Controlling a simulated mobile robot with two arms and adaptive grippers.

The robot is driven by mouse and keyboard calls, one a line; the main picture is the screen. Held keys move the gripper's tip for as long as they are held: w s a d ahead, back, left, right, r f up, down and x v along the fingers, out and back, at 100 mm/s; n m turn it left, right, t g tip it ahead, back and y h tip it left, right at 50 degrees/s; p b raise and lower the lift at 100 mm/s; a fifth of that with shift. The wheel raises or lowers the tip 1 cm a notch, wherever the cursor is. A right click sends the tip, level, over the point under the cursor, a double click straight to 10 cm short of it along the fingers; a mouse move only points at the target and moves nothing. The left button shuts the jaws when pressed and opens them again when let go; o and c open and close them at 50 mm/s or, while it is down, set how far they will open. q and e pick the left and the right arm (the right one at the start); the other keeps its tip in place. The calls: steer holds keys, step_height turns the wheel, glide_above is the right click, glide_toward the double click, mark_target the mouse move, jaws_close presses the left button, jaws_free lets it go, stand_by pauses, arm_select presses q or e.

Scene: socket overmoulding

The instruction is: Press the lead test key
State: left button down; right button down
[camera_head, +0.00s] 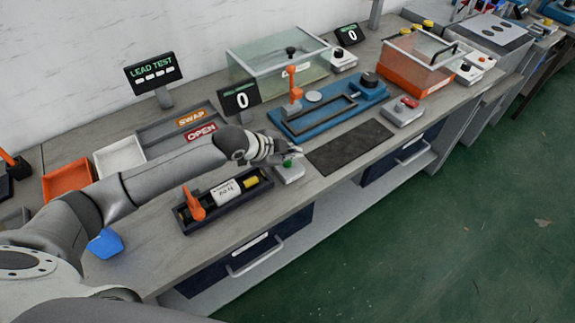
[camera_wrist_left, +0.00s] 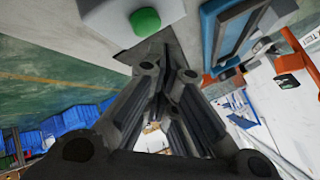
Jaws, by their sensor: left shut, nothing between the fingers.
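A light grey box (camera_head: 289,173) with a green button (camera_head: 287,163) stands on the bench, just right of the dark tray. The "LEAD TEST" display (camera_head: 151,72) stands at the back left of the bench. My left gripper (camera_head: 296,152) is shut and empty, close above the grey box in the head view. In the left wrist view the green button (camera_wrist_left: 145,21) lies just beyond the shut fingertips (camera_wrist_left: 166,62), slightly to the left. I see a gap between fingertips and button there; exact height is unclear. My right gripper is not in view.
A dark tray (camera_head: 228,208) with an orange-handled tool and a white-labelled cylinder lies left of the box, under my left arm. A blue fixture (camera_head: 325,117) stands behind, and a dark mat (camera_head: 350,148) lies to the right. SWAP and OPEN trays (camera_head: 176,132) are behind my arm.

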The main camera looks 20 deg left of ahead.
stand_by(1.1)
arm_select(q)
steer(key=shift+f, duration=0.1)
steer(key=shift+f, duration=0.35)
steer(key=shift+f, duration=0.6)
stand_by(0.8)
steer(key=shift+r, duration=0.1)
steer(key=shift+r+p, duration=0.85)
steer(key=shift+p, duration=0.05)
steer(key=shift+r, duration=0.15)
